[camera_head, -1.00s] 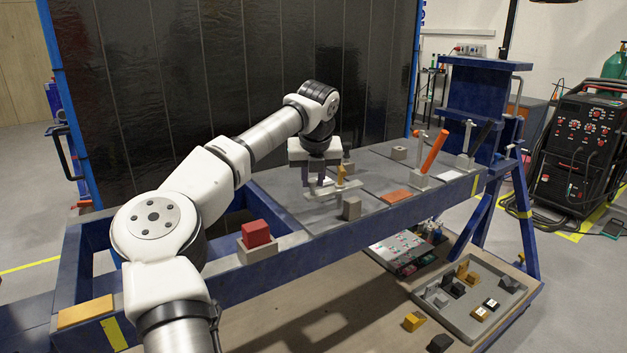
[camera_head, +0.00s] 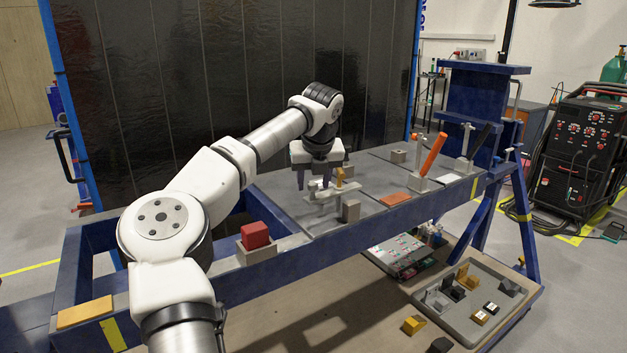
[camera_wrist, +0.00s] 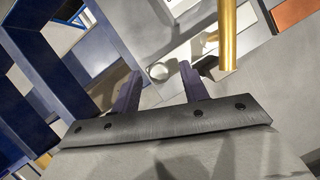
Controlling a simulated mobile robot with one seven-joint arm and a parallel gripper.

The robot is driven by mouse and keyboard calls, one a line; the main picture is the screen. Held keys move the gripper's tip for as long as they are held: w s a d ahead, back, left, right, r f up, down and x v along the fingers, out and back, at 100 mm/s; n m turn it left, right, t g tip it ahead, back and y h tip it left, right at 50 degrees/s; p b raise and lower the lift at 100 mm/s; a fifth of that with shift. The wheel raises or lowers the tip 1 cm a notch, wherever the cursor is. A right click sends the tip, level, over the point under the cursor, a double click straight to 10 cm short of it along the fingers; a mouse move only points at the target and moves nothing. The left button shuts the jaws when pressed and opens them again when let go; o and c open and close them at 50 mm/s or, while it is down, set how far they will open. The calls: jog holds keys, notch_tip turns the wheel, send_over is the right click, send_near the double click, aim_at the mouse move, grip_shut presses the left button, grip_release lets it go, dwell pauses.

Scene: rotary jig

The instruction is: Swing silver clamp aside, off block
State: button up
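The silver clamp (camera_head: 318,195) is a flat pale bar lying level above the grey table plate. A gold post (camera_head: 339,177) stands by it, which also shows in the wrist view (camera_wrist: 227,36). A grey block (camera_head: 351,210) stands at the bar's near side; I cannot tell whether the bar rests on any block. My gripper (camera_head: 313,182) points down over the bar's left part. In the wrist view its two dark fingers (camera_wrist: 161,70) are apart, with the bar's round end (camera_wrist: 160,71) showing between them. I cannot tell whether they touch it.
A red block (camera_head: 255,235) sits in a grey holder to the left. An orange-handled clamp (camera_head: 432,154) and another upright clamp (camera_head: 466,140) stand to the right. An orange plate (camera_head: 396,199) lies flat between. A tray (camera_head: 447,318) of small parts is on the lower shelf.

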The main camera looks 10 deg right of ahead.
jog(key=b+v, duration=0.1)
jog(key=v, duration=1.2)
jog(key=shift+r, duration=0.35)
jog(key=shift+s+d, duration=0.1)
